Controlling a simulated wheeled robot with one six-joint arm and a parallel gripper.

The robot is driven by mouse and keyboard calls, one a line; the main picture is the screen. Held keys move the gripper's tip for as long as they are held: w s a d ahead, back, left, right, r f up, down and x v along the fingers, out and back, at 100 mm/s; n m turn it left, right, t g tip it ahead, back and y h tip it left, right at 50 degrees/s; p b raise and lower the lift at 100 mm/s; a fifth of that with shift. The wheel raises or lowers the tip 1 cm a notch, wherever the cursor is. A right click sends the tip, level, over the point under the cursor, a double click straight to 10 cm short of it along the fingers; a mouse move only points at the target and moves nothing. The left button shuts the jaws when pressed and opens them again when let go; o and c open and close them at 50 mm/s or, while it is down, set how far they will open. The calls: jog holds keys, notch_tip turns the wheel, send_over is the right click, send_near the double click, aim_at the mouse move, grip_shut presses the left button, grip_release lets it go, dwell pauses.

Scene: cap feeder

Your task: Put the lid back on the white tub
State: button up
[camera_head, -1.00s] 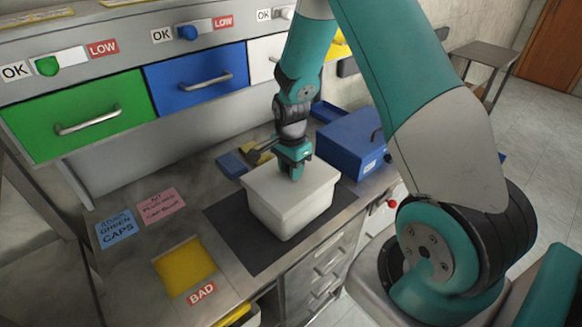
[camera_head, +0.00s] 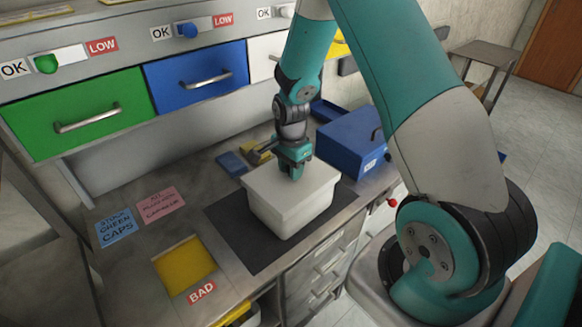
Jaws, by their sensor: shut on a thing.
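The white tub (camera_head: 287,219) stands on a dark mat (camera_head: 232,236) on the metal bench. The white lid (camera_head: 270,187) lies over the tub's top and covers its opening; from this view it looks level and lined up with the rim. My gripper (camera_head: 293,175) points down at the middle of the lid and is shut on the lid's grip. The grip itself is hidden by the fingers. The tub's inside and its far side are hidden.
A blue box (camera_head: 350,145) stands behind right of the tub. A blue block (camera_head: 231,164) and yellow item lie behind it. A yellow BAD opening (camera_head: 184,267) and note cards (camera_head: 117,228) are at the left. Drawers (camera_head: 82,117) line the back.

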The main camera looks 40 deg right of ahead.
jog(key=shift+f+b, duration=0.65)
jog(key=shift+f, duration=0.4)
dwell(1.5)
jog(key=o, duration=1.5)
jog(key=shift+r, duration=0.15)
jog(key=shift+r+p, duration=2.8)
jog(key=shift+r, duration=0.6)
grip_shut()
